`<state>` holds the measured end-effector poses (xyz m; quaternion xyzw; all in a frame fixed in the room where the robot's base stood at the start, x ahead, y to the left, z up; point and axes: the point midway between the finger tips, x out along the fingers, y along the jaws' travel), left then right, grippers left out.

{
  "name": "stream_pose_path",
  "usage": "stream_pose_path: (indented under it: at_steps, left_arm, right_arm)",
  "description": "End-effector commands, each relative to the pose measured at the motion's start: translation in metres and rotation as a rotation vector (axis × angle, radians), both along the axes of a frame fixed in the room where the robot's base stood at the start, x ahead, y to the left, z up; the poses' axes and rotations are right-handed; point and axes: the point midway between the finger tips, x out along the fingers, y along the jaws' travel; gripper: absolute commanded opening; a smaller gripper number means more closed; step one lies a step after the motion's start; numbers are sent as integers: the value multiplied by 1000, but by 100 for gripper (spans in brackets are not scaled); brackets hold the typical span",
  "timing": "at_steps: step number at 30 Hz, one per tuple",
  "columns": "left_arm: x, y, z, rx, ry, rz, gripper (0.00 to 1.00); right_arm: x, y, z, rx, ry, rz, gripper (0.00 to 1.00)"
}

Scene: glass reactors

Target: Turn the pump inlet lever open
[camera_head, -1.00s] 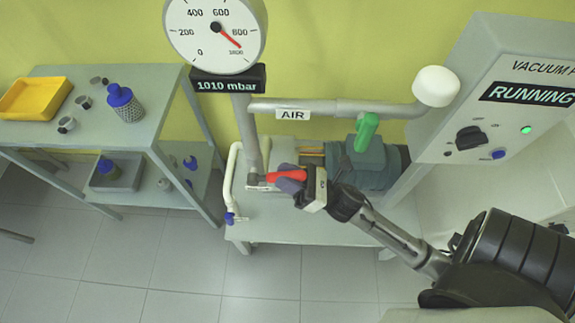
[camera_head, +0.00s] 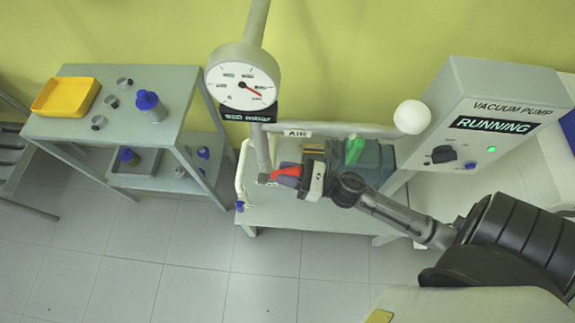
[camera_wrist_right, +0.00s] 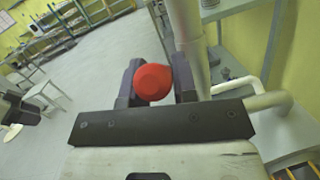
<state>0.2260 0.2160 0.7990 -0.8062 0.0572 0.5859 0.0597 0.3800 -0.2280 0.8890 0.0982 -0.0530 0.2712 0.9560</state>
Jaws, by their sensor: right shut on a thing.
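A red lever (camera_head: 285,169) sits on the pipe beneath the round gauge; in the wrist view its rounded red end (camera_wrist_right: 153,82) lies between two dark fingers. My right gripper (camera_head: 291,179) is shut on this red lever; the fingers hide part of it. A green lever (camera_head: 354,149) stands on the AIR pipe, apart from the gripper. The gauge (camera_head: 243,78) has a red needle and a display that reads about 950 mbar. The vacuum pump panel (camera_head: 497,115) shows RUNNING and a green light. My left gripper is not in view.
The AIR pipe (camera_head: 345,128) with a white round end (camera_head: 412,117) runs above my right gripper. A white bent tube (camera_head: 241,175) stands left of the lever. A grey table (camera_head: 185,85) at the left holds a yellow tray (camera_head: 66,97) and a blue-capped bottle (camera_head: 150,107).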

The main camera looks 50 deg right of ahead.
Motion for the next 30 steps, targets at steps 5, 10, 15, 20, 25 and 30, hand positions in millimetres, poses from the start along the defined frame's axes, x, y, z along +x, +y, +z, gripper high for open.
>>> stream_pose_path:
  at_steps: [5, 10, 15, 20, 25, 30]
  left_arm:
    - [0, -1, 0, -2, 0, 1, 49]
    - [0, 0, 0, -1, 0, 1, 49]
    - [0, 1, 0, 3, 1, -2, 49]
    - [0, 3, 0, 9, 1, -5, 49]
    - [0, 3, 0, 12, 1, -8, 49]
    - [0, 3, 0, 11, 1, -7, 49]
  right_arm:
    - [0, 0, -1, -2, 2, -1, 0]
    - [0, 0, -1, -2, 2, -1, 0]
    - [0, 0, -1, -2, 2, -1, 41]
    - [0, 0, -1, -1, 2, 0, 52]
    - [0, 0, 0, -1, 1, 0, 52]
    - [0, 0, 0, -1, 1, 0, 52]
